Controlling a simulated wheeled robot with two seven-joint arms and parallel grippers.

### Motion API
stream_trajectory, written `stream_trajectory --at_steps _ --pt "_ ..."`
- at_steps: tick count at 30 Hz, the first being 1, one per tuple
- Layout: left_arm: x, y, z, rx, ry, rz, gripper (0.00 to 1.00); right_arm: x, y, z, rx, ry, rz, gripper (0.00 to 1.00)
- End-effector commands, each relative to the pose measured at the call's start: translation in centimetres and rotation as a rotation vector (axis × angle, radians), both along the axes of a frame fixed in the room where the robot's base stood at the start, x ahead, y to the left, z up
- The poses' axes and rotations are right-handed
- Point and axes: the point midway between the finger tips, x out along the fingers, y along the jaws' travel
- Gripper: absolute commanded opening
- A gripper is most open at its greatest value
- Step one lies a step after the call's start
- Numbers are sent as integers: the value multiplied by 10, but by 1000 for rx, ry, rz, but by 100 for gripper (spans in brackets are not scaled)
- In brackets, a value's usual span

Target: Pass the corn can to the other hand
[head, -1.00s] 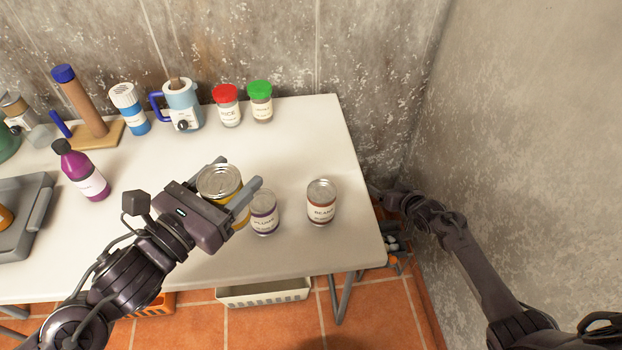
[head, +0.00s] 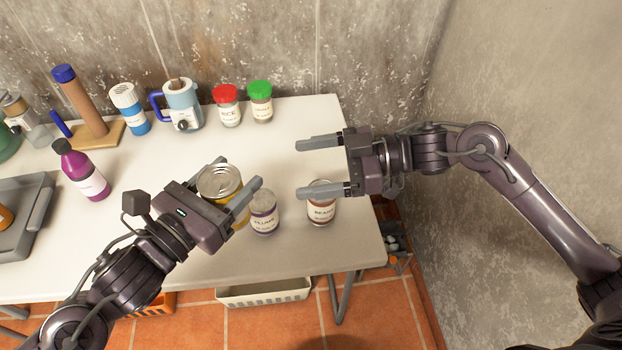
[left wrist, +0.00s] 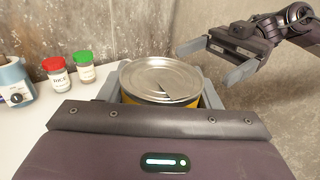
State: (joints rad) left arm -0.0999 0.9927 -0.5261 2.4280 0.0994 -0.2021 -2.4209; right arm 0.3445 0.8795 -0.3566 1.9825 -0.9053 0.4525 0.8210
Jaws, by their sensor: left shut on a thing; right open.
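A yellow can with a silver lid, the corn can (head: 221,181), is between the fingers of my left gripper (head: 240,174). My left gripper is shut on it; its label is mostly hidden. In the left wrist view the can's lid (left wrist: 160,78) and a strip of yellow side show between the fingers. My right gripper (head: 322,168) is open and empty, to the right of the can, with its fingers pointing left toward it. My right gripper also shows at the top right of the left wrist view (left wrist: 217,60).
A plums can (head: 264,214) stands close to the right of the corn can. A beans can (head: 321,208) stands partly under my right gripper's lower finger. Red-lidded (head: 227,106) and green-lidded (head: 260,102) jars stand at the back of the white table (head: 180,265).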

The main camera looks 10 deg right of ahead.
Motion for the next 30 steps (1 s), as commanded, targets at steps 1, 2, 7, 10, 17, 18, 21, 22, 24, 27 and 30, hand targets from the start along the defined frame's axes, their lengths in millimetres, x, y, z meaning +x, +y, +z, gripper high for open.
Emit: stream_trajectory --at_steps 1,2,7,10,17,18,21,22,24,27,30 --pt "0 0 1 -2 -2 0 23 -13 4 1 -13 2 37 83" --pt "0 0 1 -2 -2 0 23 -19 6 1 -18 4 53 83" --pt "0 0 1 -2 -2 0 23 -35 14 1 -30 11 100 83" --pt "0 0 1 -2 -2 0 23 -35 25 -1 -27 12 103 83" --pt "0 0 1 -2 -2 0 23 -33 67 -8 -25 11 102 83" --pt "0 0 1 -2 -2 0 23 -33 75 -9 -25 11 102 83" --pt "0 0 1 -2 -2 0 23 -32 92 -13 -26 11 100 83" --pt "0 0 1 -2 -2 0 23 -32 97 -14 -26 11 101 83" --pt "0 0 1 -2 -2 0 23 -31 107 -17 -27 11 100 83" --pt "0 0 1 -2 -2 0 23 -31 118 -19 -28 11 99 83" --pt "0 0 1 -2 -2 0 23 -30 124 -21 -28 10 98 83"
